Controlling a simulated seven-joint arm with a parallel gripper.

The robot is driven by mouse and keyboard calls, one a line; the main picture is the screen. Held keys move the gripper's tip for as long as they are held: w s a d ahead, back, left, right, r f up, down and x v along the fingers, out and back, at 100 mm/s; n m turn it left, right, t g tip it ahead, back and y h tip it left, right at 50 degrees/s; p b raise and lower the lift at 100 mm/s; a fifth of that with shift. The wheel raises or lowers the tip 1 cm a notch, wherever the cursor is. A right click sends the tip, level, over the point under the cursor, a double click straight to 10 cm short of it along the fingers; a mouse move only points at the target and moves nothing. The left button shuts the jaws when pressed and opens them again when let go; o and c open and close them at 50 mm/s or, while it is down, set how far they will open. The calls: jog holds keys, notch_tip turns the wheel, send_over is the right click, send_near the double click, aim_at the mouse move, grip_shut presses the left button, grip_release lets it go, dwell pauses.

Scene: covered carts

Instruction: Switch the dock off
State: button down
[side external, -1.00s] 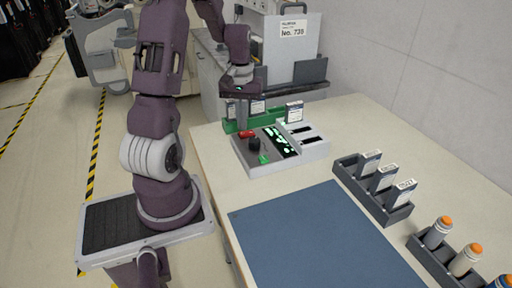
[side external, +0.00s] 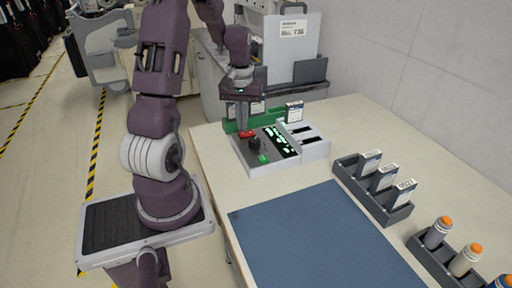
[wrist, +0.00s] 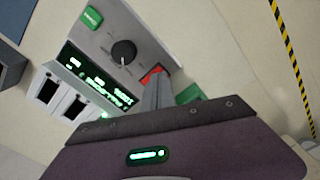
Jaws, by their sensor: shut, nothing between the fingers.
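The dock (side external: 286,163) is a light grey box on the table with a lit green display (side external: 281,141), also lit in the wrist view (wrist: 97,80). Its sloped panel has a black knob (wrist: 124,52), a green button (wrist: 92,17) and a red control (wrist: 152,74). My gripper (side external: 242,130) points down at the red control, fingers together and empty. In the wrist view the fingertips (wrist: 157,78) overlap the red control and hide part of it; I cannot tell whether they touch it.
A green rack (side external: 230,126) with cartridges stands close behind the dock. A dark rack (side external: 373,198) with several cartridges and a holder (side external: 440,264) with orange-topped bottles are to the right. A blue mat (side external: 318,240) lies in front, bare.

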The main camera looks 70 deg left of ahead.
jog(key=shift+f, duration=0.6)
jog(key=shift+r, duration=3.5)
jog(key=w+d+r+m+t, duration=0.1)
jog(key=w+d+r+m, duration=0.15)
jog(key=d+r, duration=0.5)
jog(key=s+d+r+m+t, duration=0.1)
jog(key=s+d+m, duration=0.3)
jog(key=d, duration=0.6)
jog(key=s+d+r+m+t, duration=0.2)
jog(key=s+d+m, duration=0.3)
jog(key=s+d, duration=0.3)
jog(key=shift+d+r+t, duration=0.3)
jog(key=shift+d+t, duration=0.5)
jog(key=shift+d, duration=0.2)
